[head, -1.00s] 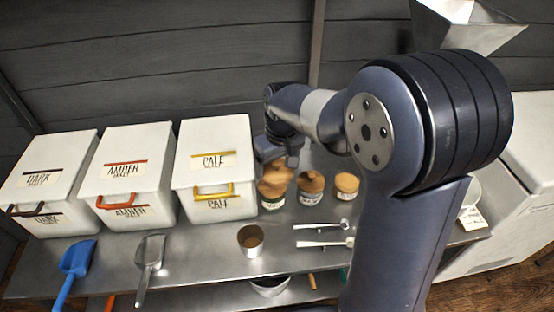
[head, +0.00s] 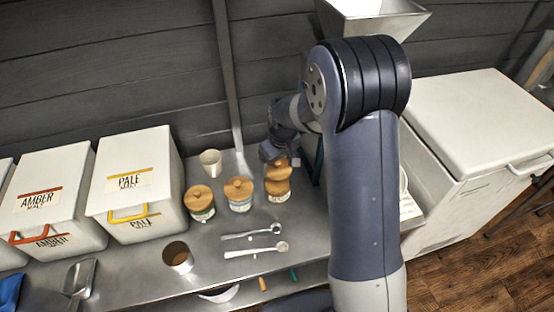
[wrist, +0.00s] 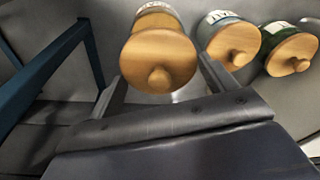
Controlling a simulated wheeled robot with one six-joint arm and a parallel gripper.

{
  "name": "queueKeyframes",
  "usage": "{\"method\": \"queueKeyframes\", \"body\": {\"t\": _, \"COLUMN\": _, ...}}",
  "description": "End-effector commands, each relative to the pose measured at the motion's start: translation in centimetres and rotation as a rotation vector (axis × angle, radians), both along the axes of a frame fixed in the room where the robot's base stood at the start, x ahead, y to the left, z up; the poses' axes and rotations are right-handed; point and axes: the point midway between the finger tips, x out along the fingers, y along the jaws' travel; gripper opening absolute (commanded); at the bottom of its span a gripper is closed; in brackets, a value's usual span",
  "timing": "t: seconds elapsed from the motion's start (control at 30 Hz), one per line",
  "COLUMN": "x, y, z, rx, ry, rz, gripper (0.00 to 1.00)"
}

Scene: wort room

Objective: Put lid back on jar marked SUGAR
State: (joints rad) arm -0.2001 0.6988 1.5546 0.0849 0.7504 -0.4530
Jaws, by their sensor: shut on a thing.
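My gripper (wrist: 162,82) is shut on a round wooden lid (wrist: 158,60) with a knob, held between its two fingers. In the head view the lid (head: 278,169) is over the rightmost of three small jars (head: 279,196), which shows a tan top below it. I cannot tell whether lid and jar touch. The other two jars, left (head: 201,212) and middle (head: 240,203), wear knobbed wooden lids. The held lid hides most of the jar behind it (wrist: 155,18) in the wrist view. The jar labels are too small or cut off to read SUGAR.
The PALE malt bin (head: 133,185) is at left, a white chest (head: 485,120) at right.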

Motion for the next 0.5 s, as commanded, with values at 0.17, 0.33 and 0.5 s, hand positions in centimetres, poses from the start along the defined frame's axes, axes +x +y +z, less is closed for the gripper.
{"method": "queueKeyframes", "body": {"t": 0.17, "x": 0.0, "y": 0.0, "z": -1.9, "rx": 0.0, "ry": 0.002, "rz": -0.001, "gripper": 0.58}}
{"method": "queueKeyframes", "body": {"t": 0.33, "x": -0.1, "y": 0.0, "z": -3.6, "rx": 0.0, "ry": 0.002, "rz": -0.001, "gripper": 0.58}}
{"method": "queueKeyframes", "body": {"t": 0.5, "x": 0.0, "y": 0.0, "z": -5.0, "rx": 0.0, "ry": 0.001, "rz": -0.001, "gripper": 0.58}}
